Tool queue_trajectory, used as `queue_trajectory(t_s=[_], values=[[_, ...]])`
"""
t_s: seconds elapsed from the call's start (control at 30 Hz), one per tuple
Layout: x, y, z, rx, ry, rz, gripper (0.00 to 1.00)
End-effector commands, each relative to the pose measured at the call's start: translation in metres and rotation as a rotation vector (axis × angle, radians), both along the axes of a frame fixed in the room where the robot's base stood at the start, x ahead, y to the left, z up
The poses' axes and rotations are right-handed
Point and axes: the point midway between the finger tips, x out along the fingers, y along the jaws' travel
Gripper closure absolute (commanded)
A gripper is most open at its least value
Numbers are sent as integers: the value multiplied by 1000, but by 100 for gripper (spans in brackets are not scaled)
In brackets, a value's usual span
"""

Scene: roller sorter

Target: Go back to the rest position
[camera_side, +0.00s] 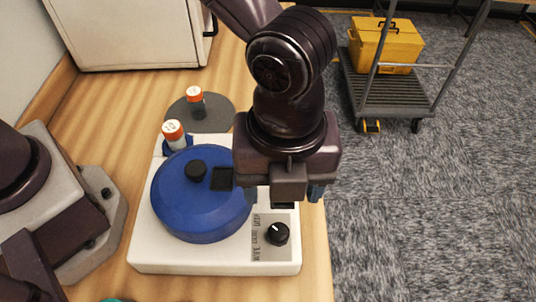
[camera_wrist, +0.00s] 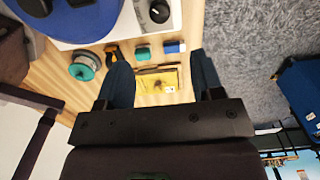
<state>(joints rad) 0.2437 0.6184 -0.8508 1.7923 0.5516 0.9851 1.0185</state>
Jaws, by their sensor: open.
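My gripper (camera_side: 283,197) hangs over the right side of a white roller machine (camera_side: 160,257), at the wooden table's right edge. It also shows in the wrist view (camera_wrist: 161,64), its two blue fingers wide apart with nothing between them. The machine has a blue lid (camera_side: 203,215), which looks closed, and a black knob (camera_side: 278,233) on a labelled panel; the knob also shows in the wrist view (camera_wrist: 159,11). One orange-capped vial (camera_side: 174,136) stands at the machine's back left. Another orange-capped vial (camera_side: 196,102) stands on a dark round mat (camera_side: 222,112).
In the wrist view, the table holds a teal-and-white round item (camera_wrist: 85,66), a green block (camera_wrist: 142,53), a blue block (camera_wrist: 174,47) and a flat yellow item (camera_wrist: 156,81). A white cabinet (camera_side: 130,40) stands at the back. A cart (camera_side: 395,95) carries a yellow case (camera_side: 387,45).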

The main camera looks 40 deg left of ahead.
Motion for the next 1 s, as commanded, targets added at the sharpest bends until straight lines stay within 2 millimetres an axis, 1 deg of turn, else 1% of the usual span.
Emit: queue_trajectory(t_s=[0.07, 0.1, 0.17, 0.23, 0.37, 0.47, 0.57, 0.6, 0.67, 0.7, 0.8, 0.9, 1.0], values=[[-2, -1, -1, -4, 9, 66, 39], [-7, 1, -4, 1, 27, 117, 39], [-12, 11, -11, 25, 51, 221, 39], [-13, 32, -10, 61, 42, 389, 39], [-7, 74, 2, 98, -6, 686, 39], [-2, 108, 16, 104, -55, 918, 39], [0, 147, 34, 84, -109, 1177, 39], [0, 164, 43, 68, -130, 1289, 39], [-3, 188, 56, 32, -157, 1458, 39], [-6, 204, 65, 1, -172, 1567, 39], [-17, 239, 84, -97, -196, 1820, 39], [-31, 268, 101, -220, -199, 2033, 39], [-45, 290, 115, -346, -196, 2176, 39]])
